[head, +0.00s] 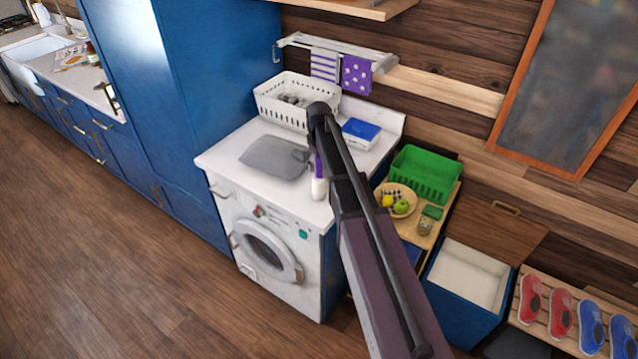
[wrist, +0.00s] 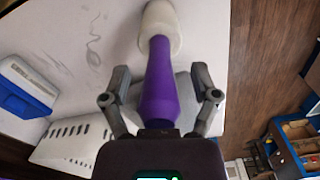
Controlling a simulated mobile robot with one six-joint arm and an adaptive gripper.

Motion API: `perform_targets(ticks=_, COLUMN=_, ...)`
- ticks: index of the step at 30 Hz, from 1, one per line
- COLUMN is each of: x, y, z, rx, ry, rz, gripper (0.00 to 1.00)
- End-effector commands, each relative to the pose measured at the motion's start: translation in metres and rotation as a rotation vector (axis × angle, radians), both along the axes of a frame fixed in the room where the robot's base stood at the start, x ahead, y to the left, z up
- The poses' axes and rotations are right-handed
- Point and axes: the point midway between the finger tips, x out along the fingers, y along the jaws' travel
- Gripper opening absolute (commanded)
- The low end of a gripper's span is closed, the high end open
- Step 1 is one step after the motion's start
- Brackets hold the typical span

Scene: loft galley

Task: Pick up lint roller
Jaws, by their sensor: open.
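The lint roller (wrist: 162,82) has a purple handle and a white roller head. In the head view its white head (head: 318,188) shows at the front right of the white counter above the washing machine, partly covered by my arm. In the wrist view my gripper (wrist: 160,97) is open, with one finger on each side of the purple handle. A gap shows between each finger and the handle. I cannot tell how the roller rests on the counter.
A white basket (head: 268,105), a blue and white box (head: 361,132) and a grey folded cloth (head: 275,157) lie on the counter (head: 225,148). A drying rack (head: 310,42) hangs behind. A green crate (head: 425,172) stands right. The floor at left is clear.

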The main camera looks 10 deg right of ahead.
Motion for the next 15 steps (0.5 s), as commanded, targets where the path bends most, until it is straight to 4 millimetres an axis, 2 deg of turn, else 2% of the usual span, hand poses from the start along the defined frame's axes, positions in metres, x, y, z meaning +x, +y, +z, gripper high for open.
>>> perform_targets(ticks=2, x=0.0001, y=0.0001, z=0.0, rx=0.0, ry=0.0, rz=0.0, gripper=0.78)
perform_targets(ticks=9, x=0.0, y=0.0, z=0.0, rx=0.0, ry=0.0, rz=0.0, gripper=0.07)
perform_targets(ticks=10, x=-0.0001, y=0.0001, z=0.0, rx=0.0, ry=0.0, rz=0.0, gripper=0.0)
perform_targets(ticks=15, x=0.0, y=0.0001, z=-0.0001, rx=0.0, ry=0.0, rz=0.0, gripper=0.0)
